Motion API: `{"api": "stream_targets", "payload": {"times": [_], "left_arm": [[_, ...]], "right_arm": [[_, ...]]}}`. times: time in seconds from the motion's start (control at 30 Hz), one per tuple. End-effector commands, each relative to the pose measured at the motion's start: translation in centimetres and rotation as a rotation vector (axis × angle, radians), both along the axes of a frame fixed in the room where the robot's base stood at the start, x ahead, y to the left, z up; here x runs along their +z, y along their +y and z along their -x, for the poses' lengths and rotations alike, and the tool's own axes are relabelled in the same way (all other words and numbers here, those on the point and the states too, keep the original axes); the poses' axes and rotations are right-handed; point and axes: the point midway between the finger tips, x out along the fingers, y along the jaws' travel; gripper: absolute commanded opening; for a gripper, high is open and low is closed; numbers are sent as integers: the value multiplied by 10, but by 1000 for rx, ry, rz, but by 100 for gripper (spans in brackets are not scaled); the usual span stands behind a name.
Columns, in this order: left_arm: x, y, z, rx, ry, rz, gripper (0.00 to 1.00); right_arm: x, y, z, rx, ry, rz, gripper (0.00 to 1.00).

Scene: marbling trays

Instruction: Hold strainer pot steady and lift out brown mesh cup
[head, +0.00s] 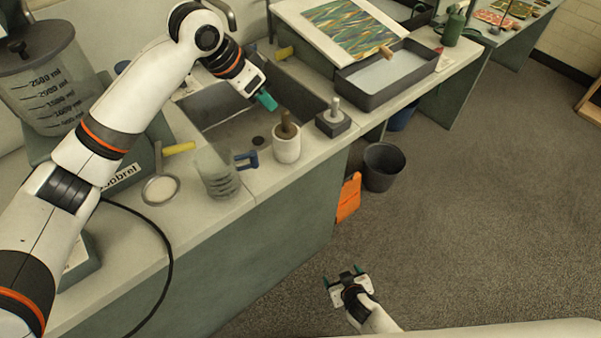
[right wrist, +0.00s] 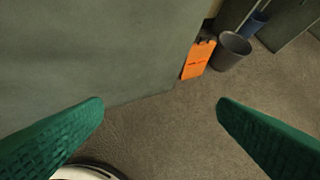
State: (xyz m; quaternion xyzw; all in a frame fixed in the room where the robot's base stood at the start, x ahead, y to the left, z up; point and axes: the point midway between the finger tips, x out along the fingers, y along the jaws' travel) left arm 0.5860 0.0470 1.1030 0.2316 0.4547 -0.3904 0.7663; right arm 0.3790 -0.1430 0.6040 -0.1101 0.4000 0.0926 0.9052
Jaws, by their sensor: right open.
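A white pot (head: 286,150) stands on the counter at the front edge of the sink. It appears to be the strainer pot. A brown knob-like piece (head: 288,125) sticks up out of its top, likely the brown mesh cup's handle; any mesh is hidden inside. My left gripper (head: 265,100) is above the sink, behind and left of the pot and apart from it. Its teal fingers overlap, so its opening is unclear. My right gripper (head: 343,274) is low over the floor in front of the counter, open and empty. Its fingers are wide apart in the right wrist view (right wrist: 160,110).
A grey block with a knob (head: 333,124) stands right of the pot. A clear jug with a blue handle (head: 216,176) and a round sieve (head: 160,189) are to its left. A bin (head: 383,166) and an orange board (head: 349,197) stand by the counter. Open floor lies right.

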Motion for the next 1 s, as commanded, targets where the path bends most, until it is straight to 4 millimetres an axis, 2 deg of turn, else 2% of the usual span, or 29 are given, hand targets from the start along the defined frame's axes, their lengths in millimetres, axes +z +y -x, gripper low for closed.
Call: {"api": "stream_targets", "payload": {"times": [0.03,0.1,0.17,0.3,0.5,0.6,0.7,0.8,1.0], "left_arm": [[0,0,0,0,0,0,36],[0,0,0,0,0,0,36],[0,0,0,0,0,0,36],[0,0,0,0,0,0,36],[0,0,0,0,0,0,36],[0,0,0,0,0,0,36],[0,0,0,0,0,0,36],[0,0,0,0,0,0,36],[0,0,0,0,0,0,36]], "right_arm": [[24,11,-21,6,-65,-13,82],[55,25,-45,10,-149,-34,82],[84,37,-64,13,-221,-55,82],[156,63,-98,18,-393,-114,82],[256,94,-122,24,-616,-217,82],[294,104,-125,27,-697,-262,82],[321,110,-125,29,-753,-295,82],[335,114,-126,30,-783,-315,82],[341,118,-141,30,-798,-323,82]]}}
